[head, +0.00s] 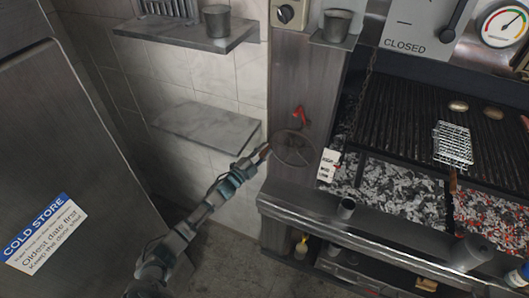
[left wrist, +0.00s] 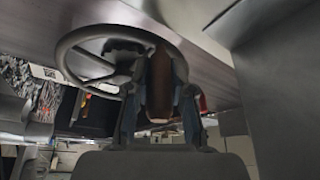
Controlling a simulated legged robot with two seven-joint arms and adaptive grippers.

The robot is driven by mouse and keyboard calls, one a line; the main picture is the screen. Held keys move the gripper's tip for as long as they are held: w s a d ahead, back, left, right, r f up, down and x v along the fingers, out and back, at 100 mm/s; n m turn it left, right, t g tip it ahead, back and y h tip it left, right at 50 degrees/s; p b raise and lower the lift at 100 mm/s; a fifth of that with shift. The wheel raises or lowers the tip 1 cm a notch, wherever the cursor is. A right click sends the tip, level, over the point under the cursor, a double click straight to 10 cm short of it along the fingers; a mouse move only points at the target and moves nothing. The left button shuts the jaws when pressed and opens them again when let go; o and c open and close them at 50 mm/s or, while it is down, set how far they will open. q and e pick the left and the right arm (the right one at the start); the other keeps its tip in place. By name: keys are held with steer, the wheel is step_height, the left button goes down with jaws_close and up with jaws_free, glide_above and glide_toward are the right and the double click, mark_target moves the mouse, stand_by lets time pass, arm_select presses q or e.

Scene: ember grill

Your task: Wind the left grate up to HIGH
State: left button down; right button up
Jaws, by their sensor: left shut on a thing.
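A thin-rimmed handwheel (head: 293,148) is mounted on the dark post left of the grill. Its rim and spokes also show in the left wrist view (left wrist: 68,50). My left gripper (head: 263,153) is at the left side of the wheel. In the left wrist view the gripper (left wrist: 158,112) is shut on the wheel's brown handle (left wrist: 159,80), with one finger on each side. The dark grill grate (head: 400,112) lies above the coals at right. A red lever (head: 300,116) sits on the post just above the wheel. My right gripper is out of view.
A white tag (head: 328,165) hangs right of the wheel; its text is too small to read. A metal ledge (head: 390,245) runs along the grill's front. Two wall shelves (head: 205,128) and a cold store door (head: 70,150) stand at left.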

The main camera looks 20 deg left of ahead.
arm_select(q)
steer(key=shift+r+p, duration=0.35)
steer(key=shift+r, duration=0.6)
steer(key=c, duration=1)
jaws_free()
steer(key=shift+d, duration=0.1)
steer(key=shift+f, duration=0.2)
steer(key=shift+s+f, duration=0.15)
steer(key=shift+s, duration=0.1)
steer(key=v, duration=1.1)
steer(key=shift+s+a, duration=0.2)
steer(key=shift+a, duration=0.05)
